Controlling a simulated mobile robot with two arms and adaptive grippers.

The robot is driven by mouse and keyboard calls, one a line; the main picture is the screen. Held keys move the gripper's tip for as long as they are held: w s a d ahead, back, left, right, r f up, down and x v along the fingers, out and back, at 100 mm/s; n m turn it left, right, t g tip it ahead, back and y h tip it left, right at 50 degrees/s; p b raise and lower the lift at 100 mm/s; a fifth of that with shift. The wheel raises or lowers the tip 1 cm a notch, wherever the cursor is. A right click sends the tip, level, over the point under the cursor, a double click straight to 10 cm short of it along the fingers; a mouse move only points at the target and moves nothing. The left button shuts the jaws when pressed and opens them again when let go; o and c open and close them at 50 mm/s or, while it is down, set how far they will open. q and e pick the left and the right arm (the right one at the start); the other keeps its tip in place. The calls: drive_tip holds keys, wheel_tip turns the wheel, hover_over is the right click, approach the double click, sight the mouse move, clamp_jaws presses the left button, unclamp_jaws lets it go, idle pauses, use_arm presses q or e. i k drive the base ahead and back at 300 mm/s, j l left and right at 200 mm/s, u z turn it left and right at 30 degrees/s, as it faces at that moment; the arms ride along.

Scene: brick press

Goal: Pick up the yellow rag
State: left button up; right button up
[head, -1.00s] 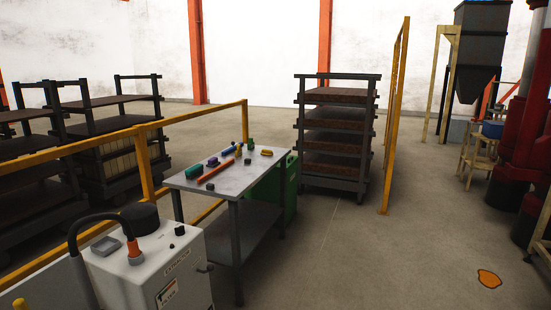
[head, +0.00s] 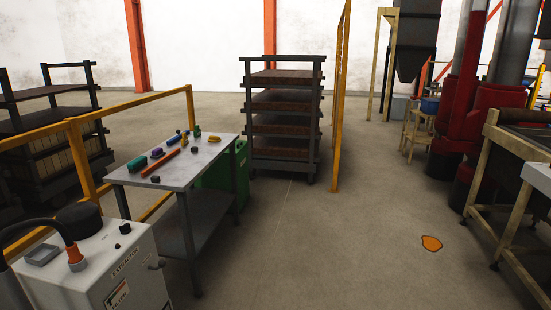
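A flat orange-yellow patch with an irregular outline (head: 431,243) lies on the open concrete floor at the right; it looks like a rag, but I cannot tell for sure. Neither of my grippers is in the head view.
Several small tools lie on the workbench. A white extractor unit (head: 130,265) stands at the lower left, by a yellow railing (head: 140,107). A shelf rack (head: 283,108) stands behind. Wooden-framed tables (head: 478,190) stand at the right. The middle floor is clear.

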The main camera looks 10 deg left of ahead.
sight(212, 139)
drive_tip(key=i+l+u, duration=0.1)
drive_tip(key=i+u, duration=0.15)
drive_tip(key=i, duration=2.55)
drive_tip(key=i+l, duration=0.15)
drive_tip(key=i, duration=0.85)
drive_tip(key=i+u, duration=0.45)
drive_tip(key=i, duration=0.15)
drive_tip(key=i+l+u, duration=0.3)
drive_tip(key=i+u, duration=0.2)
drive_tip(key=i, duration=0.15)
